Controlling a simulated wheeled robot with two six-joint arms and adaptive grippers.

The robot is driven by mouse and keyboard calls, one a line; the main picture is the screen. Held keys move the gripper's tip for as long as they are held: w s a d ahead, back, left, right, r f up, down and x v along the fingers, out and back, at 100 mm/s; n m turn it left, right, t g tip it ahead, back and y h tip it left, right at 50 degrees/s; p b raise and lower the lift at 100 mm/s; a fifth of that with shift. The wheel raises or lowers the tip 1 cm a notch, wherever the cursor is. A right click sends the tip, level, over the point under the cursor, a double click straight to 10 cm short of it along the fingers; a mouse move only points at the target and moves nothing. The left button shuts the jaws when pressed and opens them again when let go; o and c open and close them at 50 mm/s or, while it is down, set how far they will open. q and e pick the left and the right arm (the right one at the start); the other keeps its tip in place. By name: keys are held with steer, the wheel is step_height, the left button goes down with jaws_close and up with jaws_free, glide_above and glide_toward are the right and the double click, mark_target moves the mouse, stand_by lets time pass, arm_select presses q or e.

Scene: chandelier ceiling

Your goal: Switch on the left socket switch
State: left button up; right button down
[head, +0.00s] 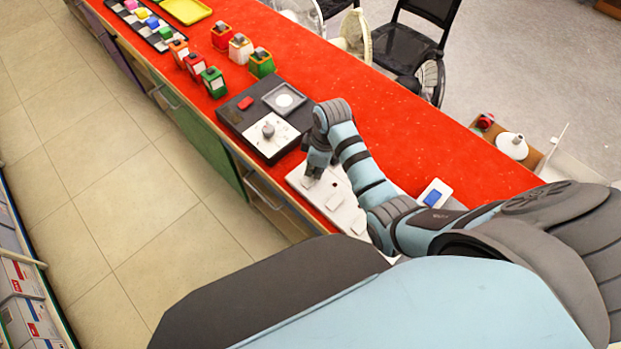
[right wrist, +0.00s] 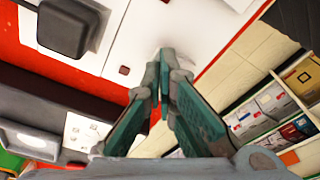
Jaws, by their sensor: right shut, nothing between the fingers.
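A long white switch panel (head: 347,214) lies on the red counter, partly hidden by my right arm. Pale raised switches show on it, one at the middle (head: 334,201) and one nearer me (head: 359,225). My right gripper (head: 314,174) points down at the panel's far left end, its fingers together and empty. In the right wrist view the shut fingertips (right wrist: 161,62) are over the white panel (right wrist: 135,40), close to a pale raised part mostly hidden behind them. I cannot tell whether they touch it or which way the left switch is set. My left gripper is not in view.
A dark device with a knob (head: 268,131) and a square scale-like plate (head: 284,99) sits just beyond the panel. Several coloured boxes (head: 213,81) stand farther along. A white device with a blue screen (head: 434,195) is right of my arm. Black chairs (head: 412,45) stand behind the counter.

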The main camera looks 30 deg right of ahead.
steer(key=shift+f, duration=0.4)
step_height(320, 180, up, 3)
steer(key=p, duration=0.2)
steer(key=shift+f+p, duration=0.1)
steer(key=shift+p, duration=0.2)
steer(key=shift+r, duration=0.3)
steer(key=shift+r+b, duration=0.3)
steer(key=shift+r, duration=1.5)
